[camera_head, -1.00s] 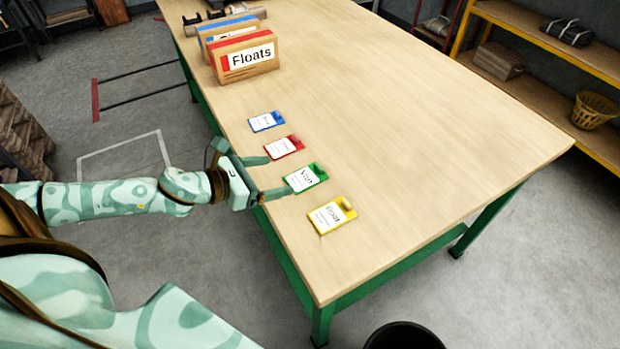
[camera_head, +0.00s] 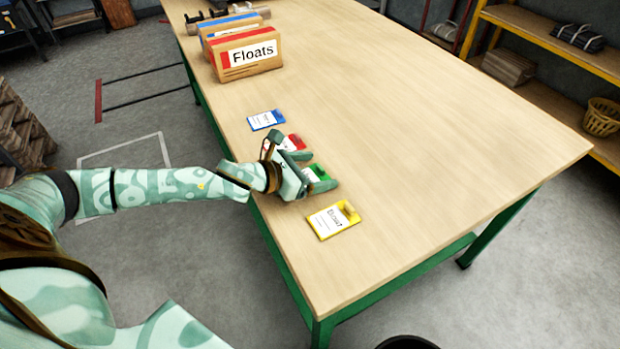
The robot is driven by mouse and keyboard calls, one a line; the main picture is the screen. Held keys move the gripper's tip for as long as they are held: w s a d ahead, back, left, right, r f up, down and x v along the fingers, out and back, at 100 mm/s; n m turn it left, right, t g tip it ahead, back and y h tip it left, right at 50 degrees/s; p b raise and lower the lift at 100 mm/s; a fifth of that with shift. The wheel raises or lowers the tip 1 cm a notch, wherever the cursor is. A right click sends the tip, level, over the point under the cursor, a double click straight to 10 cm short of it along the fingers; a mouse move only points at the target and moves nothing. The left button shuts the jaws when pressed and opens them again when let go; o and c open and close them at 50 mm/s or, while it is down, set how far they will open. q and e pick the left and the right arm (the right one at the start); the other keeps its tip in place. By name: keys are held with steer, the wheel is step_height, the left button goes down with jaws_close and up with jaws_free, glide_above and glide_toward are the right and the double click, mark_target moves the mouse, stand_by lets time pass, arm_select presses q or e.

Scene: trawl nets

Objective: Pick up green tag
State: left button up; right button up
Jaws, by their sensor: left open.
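The green tag (camera_head: 318,174) lies on the wooden table, partly hidden by my left gripper. My left gripper (camera_head: 317,171) is open, with its fingers over the table at the green tag, one finger toward the red tag's side and one toward the yellow tag's side. I cannot tell whether the fingers touch the tag. The red tag (camera_head: 296,141) is partly covered by the gripper. The blue tag (camera_head: 266,120) lies behind it and the yellow tag (camera_head: 334,219) lies in front, both uncovered. My right gripper is not in view.
The table (camera_head: 430,140) is clear to the right of the tags. A box labelled Floats (camera_head: 247,57) stands at the back left, with other boxes behind it. Shelves with a yellow basket (camera_head: 601,117) stand at the right. A dark bin (camera_head: 407,343) shows at the bottom edge.

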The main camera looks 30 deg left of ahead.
arm_select(q)
steer(key=shift+r, duration=0.1)
steer(key=c, duration=1.1)
steer(key=shift+o, duration=0.2)
